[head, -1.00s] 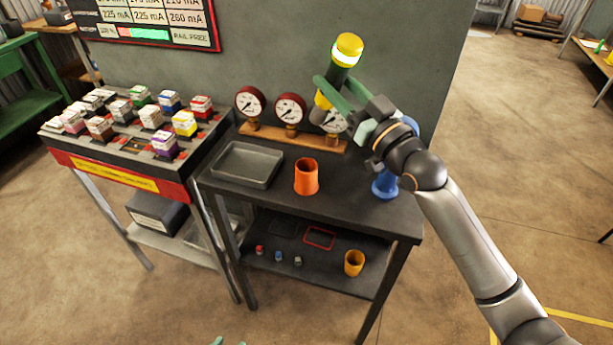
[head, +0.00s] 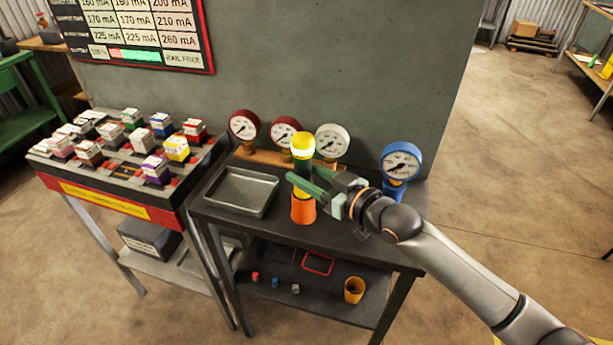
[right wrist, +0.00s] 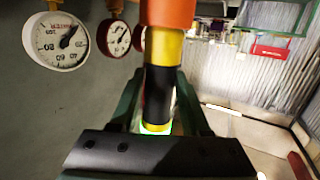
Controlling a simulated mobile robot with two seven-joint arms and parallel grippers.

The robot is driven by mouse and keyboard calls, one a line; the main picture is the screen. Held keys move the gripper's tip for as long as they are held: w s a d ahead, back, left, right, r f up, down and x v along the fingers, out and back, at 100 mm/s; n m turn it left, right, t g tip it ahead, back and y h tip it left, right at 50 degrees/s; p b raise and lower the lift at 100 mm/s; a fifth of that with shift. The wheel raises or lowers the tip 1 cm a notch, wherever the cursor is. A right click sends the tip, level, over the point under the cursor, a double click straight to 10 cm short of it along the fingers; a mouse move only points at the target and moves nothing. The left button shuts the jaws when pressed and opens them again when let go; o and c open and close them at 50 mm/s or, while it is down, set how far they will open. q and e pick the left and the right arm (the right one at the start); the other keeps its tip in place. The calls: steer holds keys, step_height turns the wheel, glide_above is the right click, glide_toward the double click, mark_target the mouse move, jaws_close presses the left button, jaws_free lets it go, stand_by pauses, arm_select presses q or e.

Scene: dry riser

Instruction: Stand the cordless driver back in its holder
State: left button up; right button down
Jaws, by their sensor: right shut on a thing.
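The cordless driver (head: 303,147) is a slim upright cylinder with a yellow cap, a glowing ring, a dark grip and a yellow lower part. My right gripper (head: 304,182) is shut around its grip. The orange cup-shaped holder (head: 303,213) stands on the dark bench, directly under the driver. In the right wrist view the driver's yellow part (right wrist: 163,55) meets the rim of the orange holder (right wrist: 168,12), and its lower end is hidden there. How deep it sits inside I cannot tell. My left gripper is not in view.
A grey tray (head: 242,192) lies left of the holder. Red and white gauges (head: 331,142) stand behind it, and a blue gauge (head: 401,163) stands to the right. A block-filled console (head: 110,172) adjoins the bench. A yellow cup (head: 354,290) is on the lower shelf.

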steer(key=shift+f, duration=0.2)
steer(key=shift+f, duration=0.15)
steer(key=shift+c, duration=1.9)
jaws_free()
steer(key=shift+f, duration=0.1)
steer(key=shift+r, duration=0.3)
steer(key=v, duration=1.2)
steer(key=shift+f, duration=0.1)
